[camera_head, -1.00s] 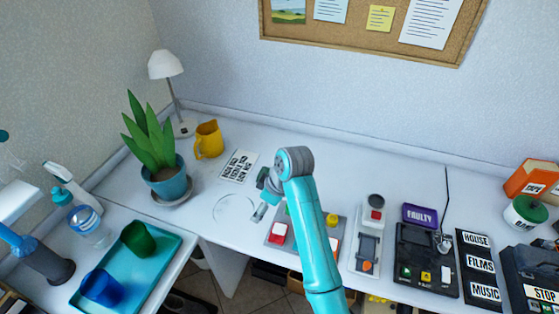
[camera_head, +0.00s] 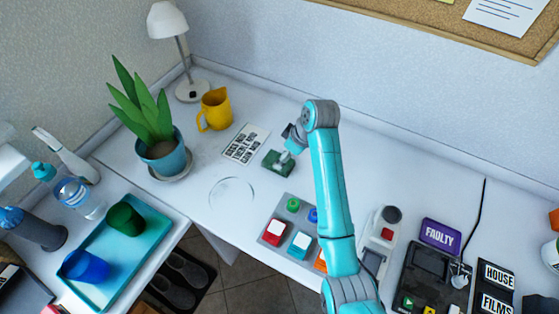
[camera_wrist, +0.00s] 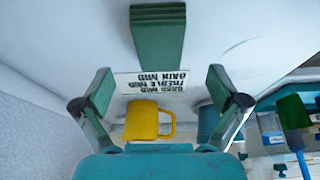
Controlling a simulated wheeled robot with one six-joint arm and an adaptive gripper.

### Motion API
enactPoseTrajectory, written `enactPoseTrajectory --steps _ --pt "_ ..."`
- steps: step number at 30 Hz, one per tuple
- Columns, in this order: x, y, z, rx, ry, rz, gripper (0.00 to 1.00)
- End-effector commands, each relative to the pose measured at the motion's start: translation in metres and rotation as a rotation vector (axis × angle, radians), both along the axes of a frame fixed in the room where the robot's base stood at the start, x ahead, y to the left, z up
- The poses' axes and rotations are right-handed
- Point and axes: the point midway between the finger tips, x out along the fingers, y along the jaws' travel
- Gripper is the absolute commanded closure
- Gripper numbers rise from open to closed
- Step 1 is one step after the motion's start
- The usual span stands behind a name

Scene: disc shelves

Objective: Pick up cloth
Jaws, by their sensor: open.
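No cloth shows for certain. A small dark green piece (camera_head: 278,163) lies on the white desk beside a printed card, and I cannot tell whether it is cloth. My gripper (camera_head: 285,156) is over it in the head view and hides part of it. In the wrist view my gripper (camera_wrist: 160,82) is open, with its two green-padded fingers wide apart and nothing seen held. A dark green shape (camera_wrist: 158,38) stands out at the top middle there, beyond the fingertips, and may be the same piece.
The printed card (camera_head: 245,144) and yellow mug (camera_head: 215,108) are to the left. A potted plant (camera_head: 163,155) and white lamp (camera_head: 181,60) stand farther left. A clear round disc (camera_head: 232,193) and a button panel (camera_head: 290,228) are nearer the front. The desk behind my arm is clear.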

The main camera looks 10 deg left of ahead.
Motion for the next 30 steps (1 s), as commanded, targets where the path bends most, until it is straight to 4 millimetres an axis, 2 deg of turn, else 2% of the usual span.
enactPoseTrajectory --steps 8,18,30 --pt "0.003 0.008 -0.019 -0.001 0.001 0.000 0.03" --pt "0.011 0.024 -0.056 0.000 0.001 0.000 0.03" --pt "0.011 0.025 -0.059 0.001 0.000 0.000 0.03"
